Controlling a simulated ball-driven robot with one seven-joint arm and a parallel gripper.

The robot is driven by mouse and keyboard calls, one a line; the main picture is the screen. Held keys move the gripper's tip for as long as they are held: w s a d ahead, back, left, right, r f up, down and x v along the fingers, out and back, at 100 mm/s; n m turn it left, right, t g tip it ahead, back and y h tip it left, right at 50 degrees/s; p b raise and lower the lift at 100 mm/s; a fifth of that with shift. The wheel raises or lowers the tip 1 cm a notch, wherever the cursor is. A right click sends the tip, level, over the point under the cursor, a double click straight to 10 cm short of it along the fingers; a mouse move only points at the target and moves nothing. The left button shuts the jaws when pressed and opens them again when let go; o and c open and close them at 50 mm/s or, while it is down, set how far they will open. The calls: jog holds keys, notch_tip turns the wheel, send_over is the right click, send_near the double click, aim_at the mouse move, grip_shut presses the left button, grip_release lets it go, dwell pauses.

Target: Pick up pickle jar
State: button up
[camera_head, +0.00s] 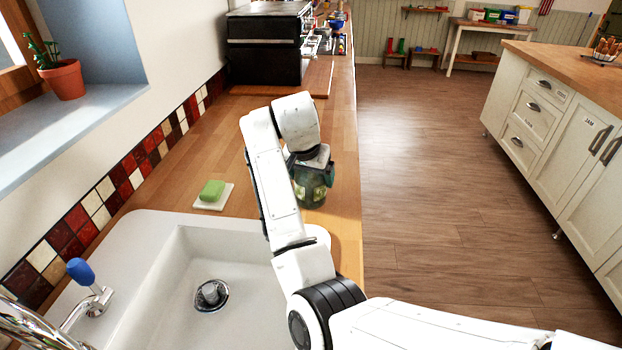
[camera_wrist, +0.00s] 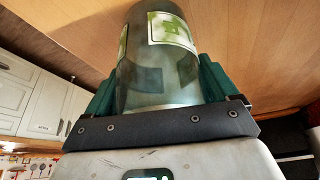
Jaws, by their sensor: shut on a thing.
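The pickle jar (camera_head: 311,190) is a green glass jar at the counter's right edge, just beyond the sink. My arm and wrist hide part of it in the head view. In the wrist view the jar (camera_wrist: 160,60) fills the middle, with a white and green label. My gripper (camera_wrist: 158,88) has one dark green finger on each side of the jar, shut on it. The head view shows my gripper (camera_head: 312,175) around the jar's upper part. I cannot tell whether the jar's base touches the counter.
A white sink (camera_head: 160,250) lies in front, with a blue-handled tap (camera_head: 85,275). A green sponge (camera_head: 212,190) sits on a white dish left of my arm. A wooden board (camera_head: 318,78) and a black oven (camera_head: 265,45) stand farther back. The floor at right is clear.

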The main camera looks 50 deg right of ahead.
jog(key=shift+r, duration=0.55)
jog(key=s+r+p, duration=0.2)
jog(key=s+r, duration=1)
jog(key=s, duration=0.2)
jog(key=shift+a, duration=0.45)
